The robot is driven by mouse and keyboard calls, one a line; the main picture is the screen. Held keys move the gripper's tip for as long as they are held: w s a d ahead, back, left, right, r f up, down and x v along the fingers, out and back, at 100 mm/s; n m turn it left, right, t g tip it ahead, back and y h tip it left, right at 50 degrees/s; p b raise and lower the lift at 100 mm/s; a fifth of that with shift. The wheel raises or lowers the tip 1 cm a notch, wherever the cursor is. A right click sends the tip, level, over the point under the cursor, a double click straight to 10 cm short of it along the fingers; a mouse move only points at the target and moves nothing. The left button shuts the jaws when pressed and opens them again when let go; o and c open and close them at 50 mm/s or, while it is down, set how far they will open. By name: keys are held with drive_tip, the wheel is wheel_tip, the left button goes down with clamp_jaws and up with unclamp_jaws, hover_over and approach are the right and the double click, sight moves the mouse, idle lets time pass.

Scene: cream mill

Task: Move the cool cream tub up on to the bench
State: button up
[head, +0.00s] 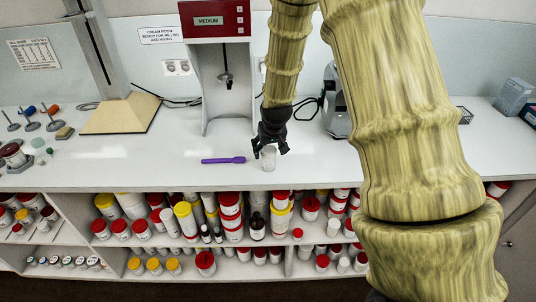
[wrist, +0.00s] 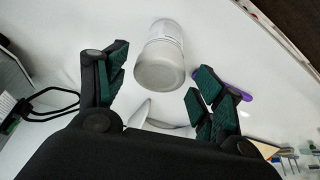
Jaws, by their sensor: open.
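A small whitish tub (head: 268,160) stands on the bench (head: 335,172) near its front edge, just below my gripper (head: 269,149). In the wrist view the same tub (wrist: 162,62) shows between and just beyond my spread fingers, with a grey end towards the camera. Its label is too blurred to read, so I cannot tell for sure that it is the cool cream tub. My gripper is open, with a gap visible between the tub and the fingers.
A purple spatula (head: 223,160) lies left of the tub. A mixing machine with a red head (head: 215,18) stands behind, and a grey device (head: 335,105) stands to the right. Shelves under the bench hold many lidded tubs (head: 230,205). The front bench strip is mostly clear.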

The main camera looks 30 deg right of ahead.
drive_tip(key=d+b+v, duration=0.1)
drive_tip(key=v, duration=0.5)
drive_tip(key=shift+a+r, duration=0.2)
drive_tip(key=shift+a, duration=0.35)
